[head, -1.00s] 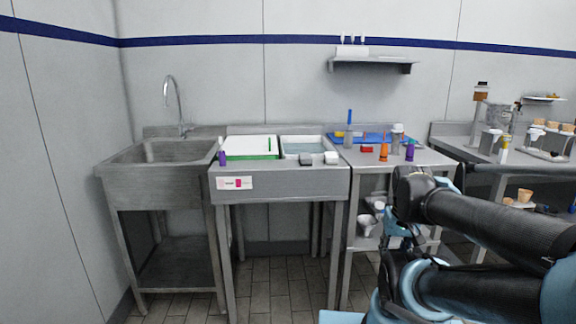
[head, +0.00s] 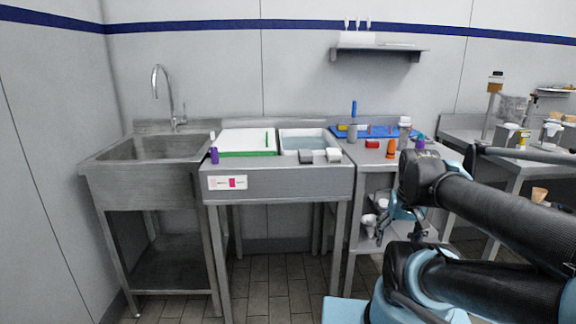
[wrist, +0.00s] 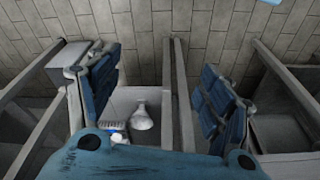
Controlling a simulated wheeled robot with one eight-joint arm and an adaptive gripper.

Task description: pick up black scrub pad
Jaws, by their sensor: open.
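The black scrub pad appears to be the small dark grey block (head: 305,156) at the front edge of the middle steel counter (head: 280,182). It lies just left of a small white block (head: 333,155), in front of the water basin (head: 303,140). My gripper (wrist: 160,95) is open and empty, its two blue fingers wide apart in the wrist view. In the head view it hangs below my folded arm at the right, well away from the pad and lower than the counter top. The pad is not in the wrist view.
A steel sink (head: 150,160) stands left. A white board with a green edge (head: 246,142) and a purple item (head: 214,155) are on the middle counter. The right counter holds a blue tray (head: 380,131), a red block (head: 372,143) and an orange cone (head: 391,148). Shelves lie beneath.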

